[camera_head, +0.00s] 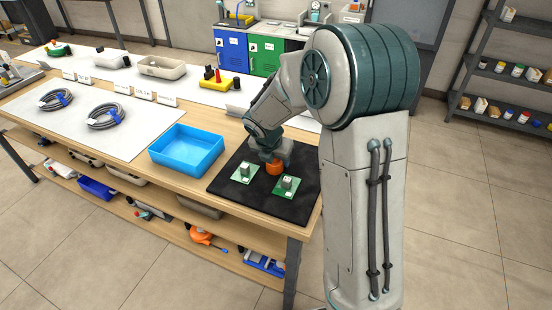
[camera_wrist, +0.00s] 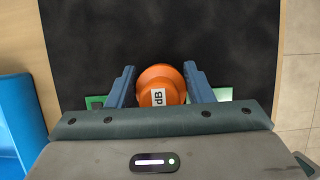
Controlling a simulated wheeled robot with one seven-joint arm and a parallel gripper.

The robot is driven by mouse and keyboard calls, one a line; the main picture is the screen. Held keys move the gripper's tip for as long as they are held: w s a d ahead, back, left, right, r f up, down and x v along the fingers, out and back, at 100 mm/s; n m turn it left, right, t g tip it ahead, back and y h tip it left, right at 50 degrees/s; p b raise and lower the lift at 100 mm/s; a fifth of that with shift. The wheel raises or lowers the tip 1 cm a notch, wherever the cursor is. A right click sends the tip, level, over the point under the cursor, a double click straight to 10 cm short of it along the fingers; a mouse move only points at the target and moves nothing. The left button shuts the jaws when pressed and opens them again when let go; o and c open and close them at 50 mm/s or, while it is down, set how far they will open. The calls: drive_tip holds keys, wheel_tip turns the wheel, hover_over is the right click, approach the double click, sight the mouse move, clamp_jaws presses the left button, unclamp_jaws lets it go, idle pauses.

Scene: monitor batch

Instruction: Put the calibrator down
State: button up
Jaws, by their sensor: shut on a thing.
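In the head view my gripper (camera_head: 272,155) is low over the black mat (camera_head: 230,190), behind two green circuit boards. I cannot tell whether the calibrator's underside touches the mat.
Two green boards (camera_head: 244,173) (camera_head: 287,187) lie on the mat close to the gripper. A blue tray (camera_head: 187,150) stands left of the mat. Coiled cables (camera_head: 107,115) lie on a white sheet farther left. The mat's far part (camera_wrist: 160,30) is bare.

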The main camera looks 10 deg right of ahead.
drive_tip(key=shift+f, duration=0.1)
drive_tip(key=o, duration=1.1)
